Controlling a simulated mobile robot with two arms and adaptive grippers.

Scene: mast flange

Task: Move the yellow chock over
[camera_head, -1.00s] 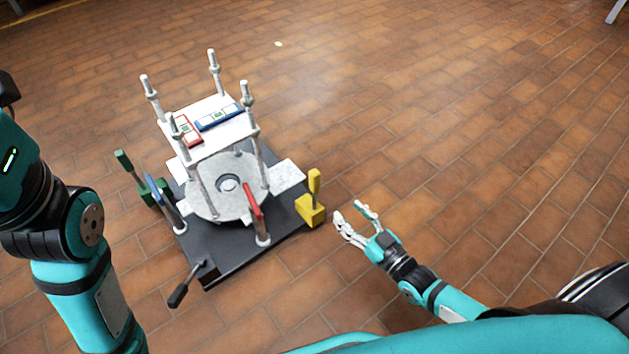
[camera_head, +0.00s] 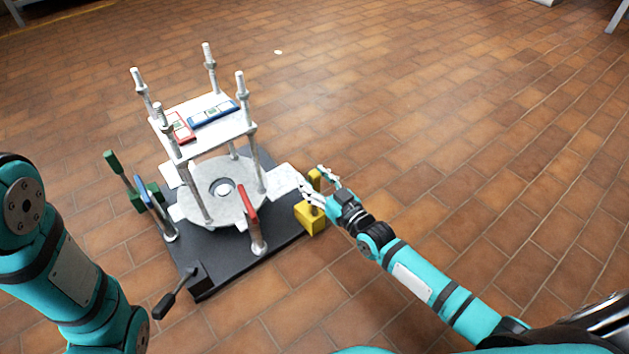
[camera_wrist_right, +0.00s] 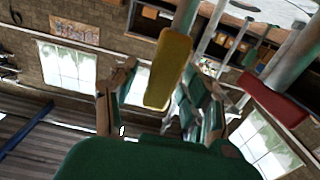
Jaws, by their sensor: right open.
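The yellow chock (camera_head: 312,218) is a block with an upright yellow handle, at the right corner of the black base plate (camera_head: 215,282). My right gripper (camera_head: 315,179) is open at the handle, its fingers on either side of it in the head view. In the right wrist view the yellow handle (camera_wrist_right: 168,70) shows between the open fingers (camera_wrist_right: 160,95). I cannot tell whether the fingers touch it. My left arm shows at the left edge of the head view, but its gripper is out of view.
On the base stand a round grey flange (camera_head: 185,205), a white top plate on threaded rods with a red level (camera_head: 180,127) and a blue level (camera_head: 213,114), a red handle (camera_head: 247,203), a green chock (camera_head: 135,195) and a black lever (camera_head: 165,305). The tiled floor at right is clear.

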